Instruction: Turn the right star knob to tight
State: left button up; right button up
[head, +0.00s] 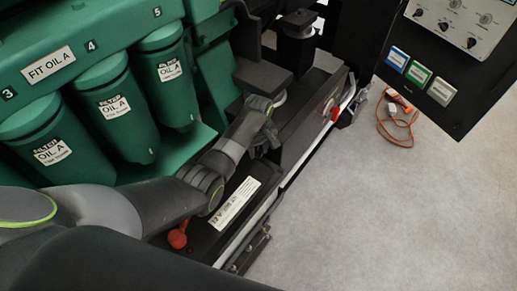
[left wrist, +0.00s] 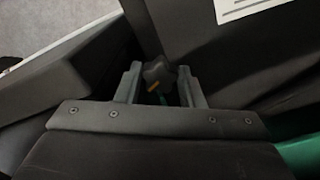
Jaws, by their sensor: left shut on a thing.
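The dark star knob (left wrist: 158,74) shows in the left wrist view between the two fingers of my left gripper (left wrist: 160,86). A small yellow mark is on the knob, toward its lower left. The fingers stand on either side of the knob and are shut on it. In the head view my left gripper (head: 267,138) is low beside the green engine, over the black base frame. The knob cannot be made out there, as my arm and gripper cover that spot. My right gripper is in neither view.
Green oil filters (head: 116,105) stand at left, close to my left arm. A red-ended handle (head: 178,239) is below the arm. A red part (head: 335,113) is on the frame. A control panel (head: 455,50) is at upper right, and an orange cable (head: 400,120) lies on open floor.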

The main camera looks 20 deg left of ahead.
pick_arm(q)
jog(key=shift+r+m+p, duration=0.15)
jog(key=shift+m+p, duration=0.6)
jog(key=shift+m, duration=0.15)
jog(key=m+p, duration=0.1)
jog(key=m, duration=0.1)
jog(key=shift+a+m, duration=0.1)
jog(key=shift+m, duration=0.2)
jog(key=m+p, duration=0.2)
jog(key=m, duration=0.1)
jog(key=shift+a+m, duration=0.1)
jog(key=shift+m, duration=0.2)
jog(key=m, duration=0.3)
jog(key=shift+a+m+p, duration=0.1)
jog(key=shift+m+p, duration=0.2)
jog(key=shift+p, duration=0.1)
jog(key=m, duration=0.6)
jog(key=shift+w+a+p, duration=0.1)
jog(key=shift+p, duration=0.3)
jog(key=m, duration=0.5)
jog(key=shift+w+m, duration=0.1)
jog(key=shift+m, duration=0.3)
